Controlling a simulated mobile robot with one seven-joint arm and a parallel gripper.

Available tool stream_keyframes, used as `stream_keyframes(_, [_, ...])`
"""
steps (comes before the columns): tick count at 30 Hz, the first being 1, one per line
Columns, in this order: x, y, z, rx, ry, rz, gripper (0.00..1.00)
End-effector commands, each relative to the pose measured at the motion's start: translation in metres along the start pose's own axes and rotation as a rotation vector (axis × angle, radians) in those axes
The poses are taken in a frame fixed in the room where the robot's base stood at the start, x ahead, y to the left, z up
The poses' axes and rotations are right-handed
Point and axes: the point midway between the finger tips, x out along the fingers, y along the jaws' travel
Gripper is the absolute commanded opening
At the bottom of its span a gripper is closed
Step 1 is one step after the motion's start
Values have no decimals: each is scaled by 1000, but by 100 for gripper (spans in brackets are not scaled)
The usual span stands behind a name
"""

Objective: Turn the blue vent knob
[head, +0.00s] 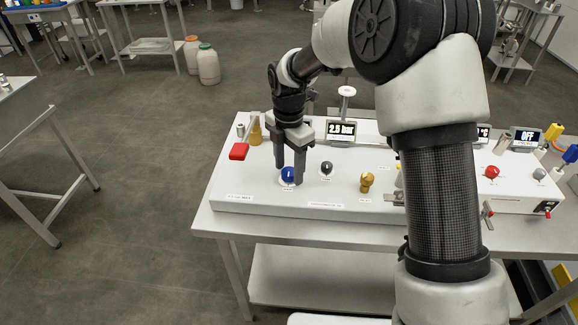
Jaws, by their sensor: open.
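The blue vent knob (288,175) sits on the left part of the white panel's top, near its front edge. My gripper (289,174) points down at the knob. Its two fingers are apart, one at the knob's left and one at its right.
On the white panel (245,203) are a red handle (239,151), a grey knob (327,168), a brass knob (366,182) and a display reading 2.5 bar (342,129). A red knob (491,172) is farther right. My arm hides the panel's middle.

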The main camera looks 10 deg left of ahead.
Motion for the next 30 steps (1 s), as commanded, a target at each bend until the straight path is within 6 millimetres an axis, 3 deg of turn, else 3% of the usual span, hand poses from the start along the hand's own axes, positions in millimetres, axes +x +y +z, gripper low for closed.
stream_keyframes(2, [0,0,0,0,0,0,48])
stream_keyframes(9, [0,0,0,0,0,0,10])
stream_keyframes(20, [-1,0,0,63,0,0,10])
stream_keyframes(30, [-1,0,0,317,0,0,10])
